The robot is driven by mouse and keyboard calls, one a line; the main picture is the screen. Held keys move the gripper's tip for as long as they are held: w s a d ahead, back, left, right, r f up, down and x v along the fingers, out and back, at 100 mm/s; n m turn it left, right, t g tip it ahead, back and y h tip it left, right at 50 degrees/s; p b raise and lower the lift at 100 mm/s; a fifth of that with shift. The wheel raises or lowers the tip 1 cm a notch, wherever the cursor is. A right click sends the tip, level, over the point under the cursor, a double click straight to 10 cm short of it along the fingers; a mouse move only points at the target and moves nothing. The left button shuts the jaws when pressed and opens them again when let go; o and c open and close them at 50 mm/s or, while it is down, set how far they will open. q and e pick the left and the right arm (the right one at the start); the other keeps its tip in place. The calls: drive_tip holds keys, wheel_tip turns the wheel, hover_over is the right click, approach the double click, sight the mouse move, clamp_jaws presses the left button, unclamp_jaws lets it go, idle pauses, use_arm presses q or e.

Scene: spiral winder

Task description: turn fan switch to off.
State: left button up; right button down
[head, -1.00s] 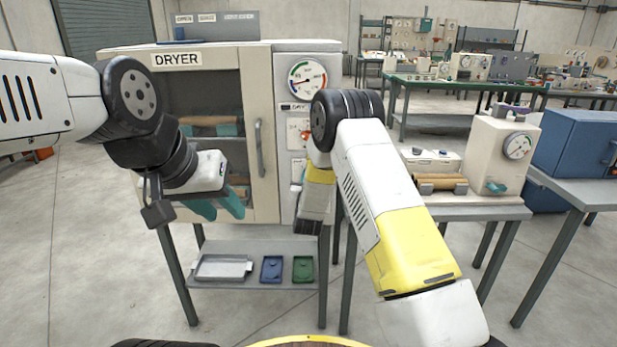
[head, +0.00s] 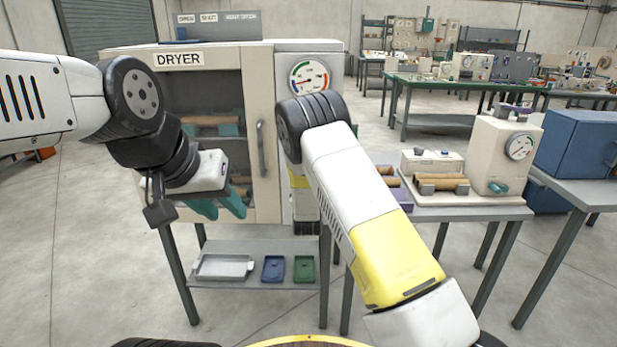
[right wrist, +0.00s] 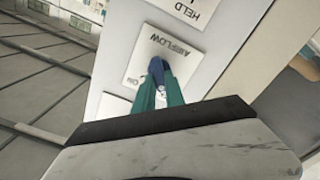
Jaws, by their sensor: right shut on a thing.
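The dryer (head: 258,100) stands ahead, with its control panel at its right side. In the right wrist view a white plate marked AIRFLOW (right wrist: 160,47) carries a small dark blue switch lever (right wrist: 157,70). My right gripper (right wrist: 158,88) has its teal fingers closed around this lever. A small marking, seemingly ON, lies to the left of the lever. In the head view my right arm hides the switch and the right gripper's fingers. My left gripper (head: 219,207) hangs in front of the dryer door, its teal fingers apart and empty.
The dryer door has a vertical handle (head: 261,148). A gauge (head: 308,77) sits at the panel's top. A lower shelf holds a grey tray (head: 224,267), a blue tray (head: 272,269) and a green tray (head: 304,269). A cream machine (head: 501,155) stands on the right table.

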drive_tip(key=shift+f, duration=0.15)
idle(0.4)
drive_tip(key=c, duration=1.4)
unclamp_jaws()
drive_tip(key=s, duration=0.8)
